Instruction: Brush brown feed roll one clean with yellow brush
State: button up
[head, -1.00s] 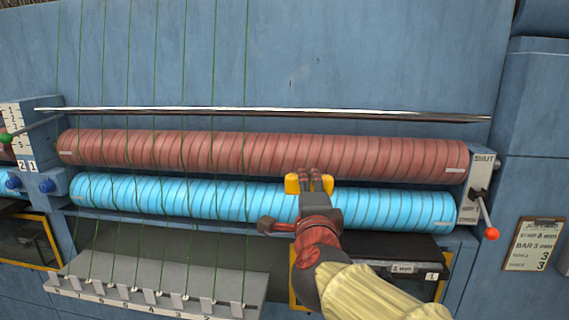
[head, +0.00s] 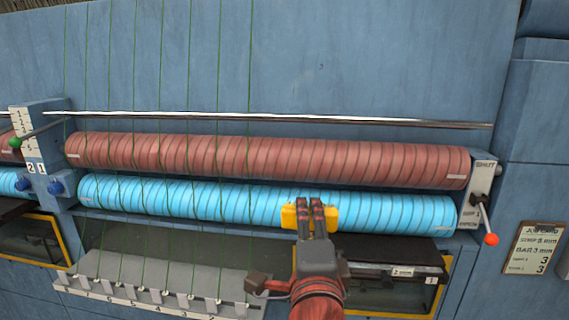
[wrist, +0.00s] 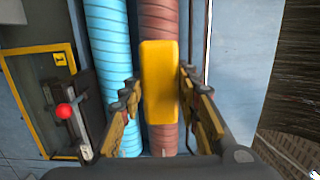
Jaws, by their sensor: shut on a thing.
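The brown feed roll (head: 270,158) lies level across the machine, reddish brown with dark slanting lines around it; a pale label is at its right end. It also shows upright in the wrist view (wrist: 158,20). My gripper (head: 310,212) is shut on the yellow brush (head: 289,216). In the head view the brush overlaps the lower part of the blue roll, below the brown roll. In the wrist view the yellow brush (wrist: 160,80) covers part of the brown roll. I cannot tell whether it touches a roll.
A bright blue roll (head: 180,200) runs just under the brown one. A metal bar (head: 300,119) runs above. Thin green strands hang at left over a numbered grey tray (head: 150,270). A red-knobbed lever (head: 490,239) marked SHUT is at right. A job card (head: 533,247) hangs beyond.

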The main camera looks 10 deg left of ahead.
jog(key=s+p, duration=0.2)
jog(key=s, duration=0.8)
jog(key=shift+a, duration=0.2)
jog(key=shift+w+d, duration=0.1)
